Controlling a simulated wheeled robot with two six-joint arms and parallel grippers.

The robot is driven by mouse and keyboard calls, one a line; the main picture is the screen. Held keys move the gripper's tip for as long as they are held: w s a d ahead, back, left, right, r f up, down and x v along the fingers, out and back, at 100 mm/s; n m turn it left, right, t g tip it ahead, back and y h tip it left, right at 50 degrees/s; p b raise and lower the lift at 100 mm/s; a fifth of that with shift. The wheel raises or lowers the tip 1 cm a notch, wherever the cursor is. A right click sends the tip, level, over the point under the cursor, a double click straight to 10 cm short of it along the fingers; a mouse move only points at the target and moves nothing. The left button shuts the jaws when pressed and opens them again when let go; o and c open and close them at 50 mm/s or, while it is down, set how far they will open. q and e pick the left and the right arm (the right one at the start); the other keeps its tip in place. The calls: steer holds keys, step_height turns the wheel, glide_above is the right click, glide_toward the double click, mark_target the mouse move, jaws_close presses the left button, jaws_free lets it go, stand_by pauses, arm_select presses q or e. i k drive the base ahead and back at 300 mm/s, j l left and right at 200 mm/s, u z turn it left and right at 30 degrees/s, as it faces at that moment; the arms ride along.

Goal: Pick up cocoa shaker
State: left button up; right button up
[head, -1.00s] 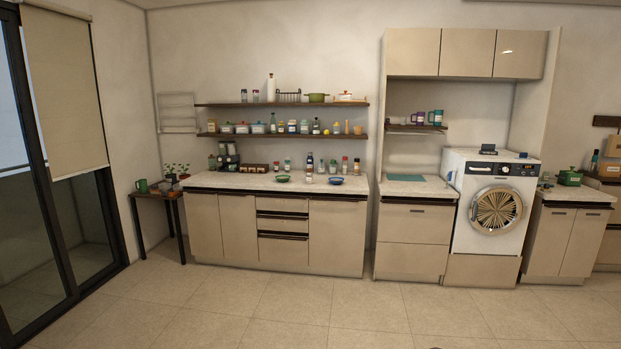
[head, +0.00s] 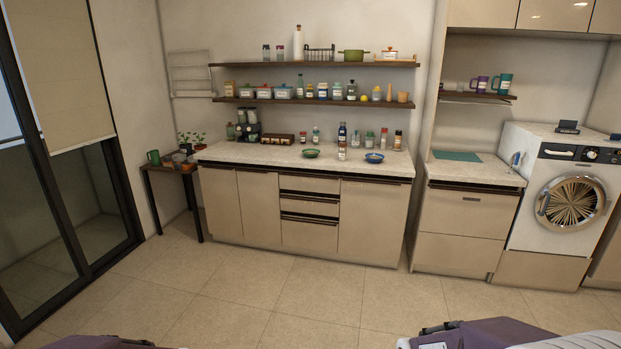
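Several small jars and shakers stand on the long counter (head: 250,152) against the back wall. One brown-bodied shaker (head: 398,140) stands at the right of the group, and a pale-labelled jar (head: 341,150) stands nearer the front. A red-capped shaker (head: 383,139) is beside the brown one. The labels are too small to read, so I cannot tell which is the cocoa shaker. Purple parts of my arms show at the bottom edge. Neither gripper is in view.
A green bowl (head: 311,154) and a blue bowl (head: 374,158) sit on the counter. Two shelves (head: 320,103) with jars hang above. A side table (head: 170,168) stands left, a washing machine (head: 560,195) right. The tiled floor (head: 240,300) ahead is clear.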

mark_target(343, 153)
steer(key=i, duration=3.5)
steer(key=i+z, duration=0.2)
steer(key=i, duration=0.25)
steer(key=i+j+z, duration=0.2)
steer(key=i, duration=0.25)
steer(key=i+j+z, duration=0.2)
steer(key=i, duration=0.2)
